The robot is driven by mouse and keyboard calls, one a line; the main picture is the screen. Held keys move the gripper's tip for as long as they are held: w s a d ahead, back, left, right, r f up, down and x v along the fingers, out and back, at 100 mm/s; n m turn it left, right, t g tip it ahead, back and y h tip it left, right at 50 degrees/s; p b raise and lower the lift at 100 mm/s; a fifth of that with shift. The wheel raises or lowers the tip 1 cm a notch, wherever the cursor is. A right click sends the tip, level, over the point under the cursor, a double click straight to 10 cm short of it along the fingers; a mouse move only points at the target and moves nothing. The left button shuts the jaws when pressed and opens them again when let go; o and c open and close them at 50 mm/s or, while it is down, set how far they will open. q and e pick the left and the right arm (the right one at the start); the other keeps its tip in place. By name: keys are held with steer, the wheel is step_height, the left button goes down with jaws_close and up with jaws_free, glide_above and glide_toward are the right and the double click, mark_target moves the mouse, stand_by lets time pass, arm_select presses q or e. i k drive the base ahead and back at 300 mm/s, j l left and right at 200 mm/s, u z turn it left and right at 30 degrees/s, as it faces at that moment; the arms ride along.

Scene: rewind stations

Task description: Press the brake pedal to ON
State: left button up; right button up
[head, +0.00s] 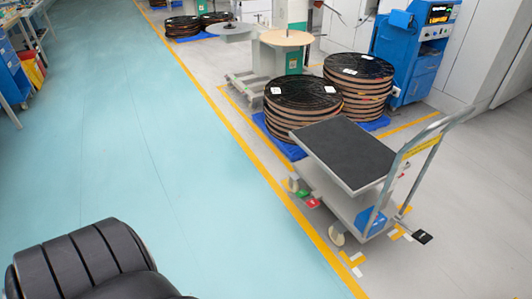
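A grey platform cart (345,152) with a dark top deck and a pale metal push handle (436,130) stands at the right of the head view. Low at its left side is a green pedal-like piece (301,193) beside a red one (313,203). A black pedal-like piece (422,236) with a small pale mark sticks out low at its right. I cannot read which is ON. Neither of my grippers is in view.
Stacked dark reels (300,112) on blue pallets stand behind the cart, with a blue machine (412,60) at the back right. A yellow line (245,128) borders the open teal floor (120,130). Yellow and white floor marks (352,262) lie near the cart.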

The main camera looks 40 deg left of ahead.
mark_target(306, 198)
steer(key=u, duration=0.95)
steer(key=i+l+u, duration=0.4)
steer(key=i, duration=0.25)
steer(key=i+l+u, duration=0.35)
steer(key=i+l, duration=0.2)
steer(key=l, duration=0.15)
